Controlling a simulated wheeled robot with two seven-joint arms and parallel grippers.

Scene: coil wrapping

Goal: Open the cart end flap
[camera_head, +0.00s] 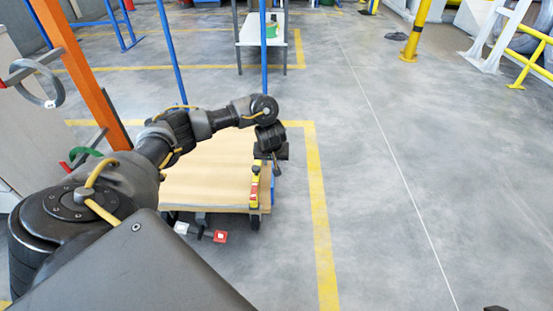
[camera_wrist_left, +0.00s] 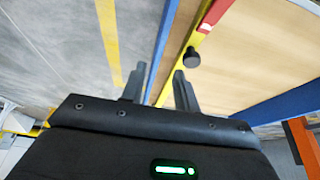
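The cart (camera_head: 205,180) has a wooden deck and tall blue bars. At its right edge stands a narrow yellow and red part (camera_head: 254,190) beside a blue one; I cannot tell for sure which of these is the end flap. In the left wrist view, a yellow and red strip (camera_wrist_left: 216,12) runs along a blue edge (camera_wrist_left: 165,30), with a dark round knob (camera_wrist_left: 191,56) near it. My left gripper (camera_head: 274,165) points down at the cart's right edge. In the wrist view its fingers (camera_wrist_left: 160,82) are apart, with nothing visibly held between them. My right gripper is not in view.
An orange post (camera_head: 80,72) stands at the left, near my left arm. A bar with white and red ends (camera_head: 220,236) sits low before the cart. A table (camera_head: 247,30) stands behind.

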